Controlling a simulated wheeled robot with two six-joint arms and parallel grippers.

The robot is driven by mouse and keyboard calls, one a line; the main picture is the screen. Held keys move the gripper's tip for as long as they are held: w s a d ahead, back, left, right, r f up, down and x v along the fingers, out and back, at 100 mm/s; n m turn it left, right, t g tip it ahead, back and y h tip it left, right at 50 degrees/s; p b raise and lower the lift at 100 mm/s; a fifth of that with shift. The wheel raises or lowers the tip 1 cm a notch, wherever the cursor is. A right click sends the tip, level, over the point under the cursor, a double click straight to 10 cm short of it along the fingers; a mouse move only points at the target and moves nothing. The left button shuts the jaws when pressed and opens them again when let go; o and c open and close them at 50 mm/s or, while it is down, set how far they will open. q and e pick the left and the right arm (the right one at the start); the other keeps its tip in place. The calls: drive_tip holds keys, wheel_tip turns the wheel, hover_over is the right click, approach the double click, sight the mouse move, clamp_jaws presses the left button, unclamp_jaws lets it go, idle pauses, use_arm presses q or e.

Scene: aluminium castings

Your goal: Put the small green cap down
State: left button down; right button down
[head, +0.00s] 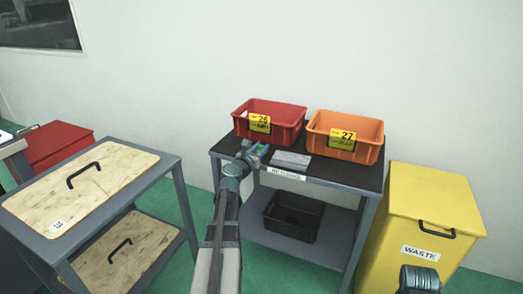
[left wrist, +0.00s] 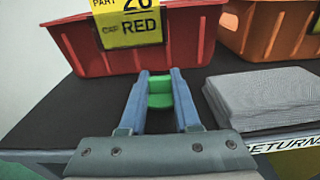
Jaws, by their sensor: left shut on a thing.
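The small green cap (left wrist: 160,92) is between the fingertips of my left gripper (left wrist: 160,80) in the left wrist view. The left gripper is shut on it, just in front of the red bin. In the head view the left gripper (head: 256,150) is over the front left part of the dark bench top (head: 226,148); the cap is hardly visible there. I cannot tell whether the cap touches the bench top. My right gripper is not visible; only a grey part of my right arm shows at the bottom right.
A red bin (head: 284,128) labelled 26 and an orange bin (head: 318,143) labelled 27 stand at the back. A folded grey cloth (head: 291,159) lies right of the gripper. A black crate (head: 292,216) is on the lower shelf. A yellow waste bin (head: 400,222) stands at right.

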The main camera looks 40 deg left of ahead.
use_arm(q)
drive_tip(key=shift+f, duration=0.2)
drive_tip(key=c, duration=0.6)
unclamp_jaws()
drive_tip(key=shift+r, duration=0.1)
drive_tip(key=shift+r, duration=0.2)
drive_tip(key=p+v, duration=0.1)
drive_tip(key=v, duration=1.1)
